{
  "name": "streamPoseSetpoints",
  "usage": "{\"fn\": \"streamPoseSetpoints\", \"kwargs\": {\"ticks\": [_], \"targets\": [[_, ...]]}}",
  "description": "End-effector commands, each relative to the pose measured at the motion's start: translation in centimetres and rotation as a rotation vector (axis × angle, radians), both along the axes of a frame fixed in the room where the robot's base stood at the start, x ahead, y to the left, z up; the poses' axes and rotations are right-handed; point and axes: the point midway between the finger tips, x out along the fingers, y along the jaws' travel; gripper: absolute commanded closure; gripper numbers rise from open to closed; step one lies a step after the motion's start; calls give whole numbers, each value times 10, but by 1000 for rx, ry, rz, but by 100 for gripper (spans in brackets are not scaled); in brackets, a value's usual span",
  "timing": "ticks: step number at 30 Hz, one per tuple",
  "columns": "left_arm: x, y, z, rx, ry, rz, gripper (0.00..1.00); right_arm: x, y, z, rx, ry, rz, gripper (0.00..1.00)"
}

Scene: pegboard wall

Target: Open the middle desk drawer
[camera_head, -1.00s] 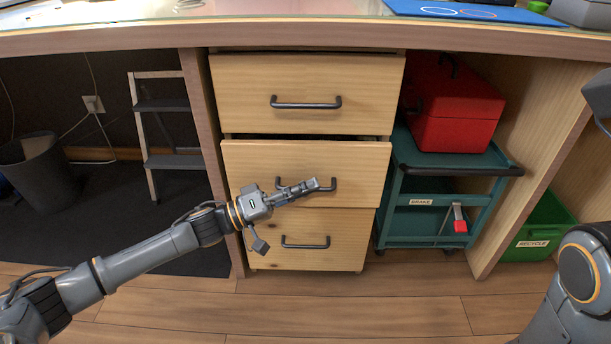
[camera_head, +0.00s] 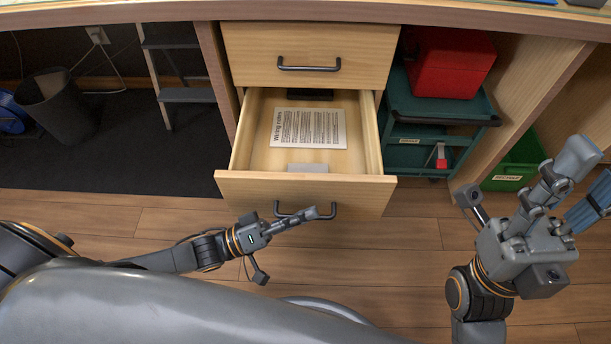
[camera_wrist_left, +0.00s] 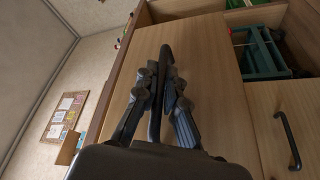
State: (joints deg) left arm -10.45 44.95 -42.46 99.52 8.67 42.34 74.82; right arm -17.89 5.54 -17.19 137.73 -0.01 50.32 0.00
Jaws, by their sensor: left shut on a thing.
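The middle desk drawer (camera_head: 242,186) is pulled far out, and its inside shows in the head view. Its front is pale wood with a dark bar handle (camera_head: 329,212). My left gripper (camera_head: 310,213) is shut on that handle; in the left wrist view its fingers (camera_wrist_left: 163,85) lie on both sides of the dark handle bar (camera_wrist_left: 156,110). A printed sheet (camera_head: 308,128) and a small grey item (camera_head: 308,168) lie in the drawer. My right gripper (camera_head: 572,190) is raised at the right with its fingers apart, empty.
The top drawer (camera_head: 310,45) above is closed. A teal cart (camera_head: 440,113) with a red box (camera_head: 448,62) stands right of the drawers, near a green bin (camera_head: 517,160). A dark waste bin (camera_head: 58,105) stands at the left. Wooden floor lies in front.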

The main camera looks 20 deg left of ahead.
Motion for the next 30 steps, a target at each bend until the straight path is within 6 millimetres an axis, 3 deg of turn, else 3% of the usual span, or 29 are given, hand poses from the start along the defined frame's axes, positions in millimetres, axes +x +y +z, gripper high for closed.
{"fn": "streamPoseSetpoints", "kwargs": {"ticks": [3, 9, 23, 25, 30], "targets": [[-18, -5, 3, 0, 3, 1, 100, -3, -1, 3, 2, 26, 1, 60], [-35, -10, 1, 0, 0, 0, 100, -3, -1, 10, 3, 22, 1, 60], [-40, -11, -1, 1, -1, 0, 100, -2, -1, 11, 2, 22, 2, 60], [-40, -11, -1, 1, 0, 1, 82, -2, 0, 11, 2, 22, 2, 60], [-39, -11, -1, 1, -1, 0, 80, -2, 0, 12, 2, 22, 2, 60]]}}
